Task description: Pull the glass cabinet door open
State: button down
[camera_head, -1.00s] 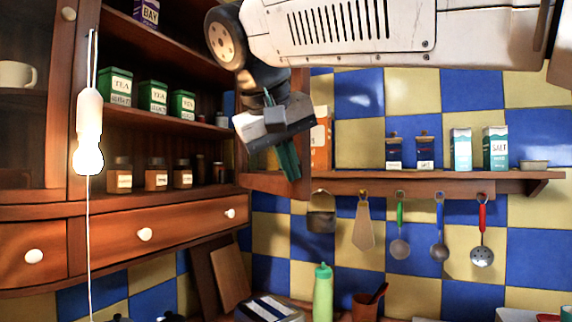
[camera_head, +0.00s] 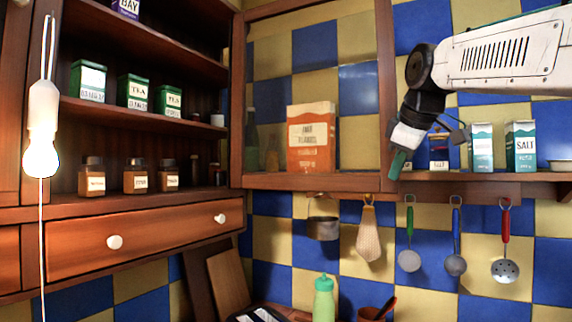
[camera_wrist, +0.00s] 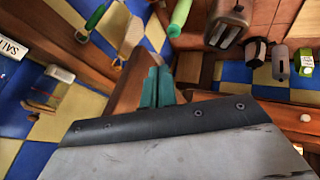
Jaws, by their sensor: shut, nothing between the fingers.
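The glass cabinet door (camera_head: 384,95) stands swung wide open to the right from the dark wooden cabinet.
The open cabinet holds green tea tins (camera_head: 134,92) and brown jars (camera_head: 135,176). A wall shelf (camera_head: 480,188) with salt boxes lies to the right, with hanging utensils (camera_head: 409,260) below. A light bulb (camera_head: 40,158) hangs at the left. A green bottle (camera_head: 324,299) stands below.

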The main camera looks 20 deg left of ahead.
jog(key=shift+n+y, duration=0.3)
jog(key=shift+n, duration=0.3)
jog(key=shift+w+d, duration=0.15)
jog(key=shift+w, duration=1.1)
jog(key=shift+w+d, duration=0.15)
jog(key=shift+w, duration=1.05)
jog(key=s+f+v, duration=0.1)
jog(key=s+v, duration=0.1)
jog(key=v, duration=1)
jog(key=shift+f, duration=0.2)
jog(key=shift+s, duration=0.1)
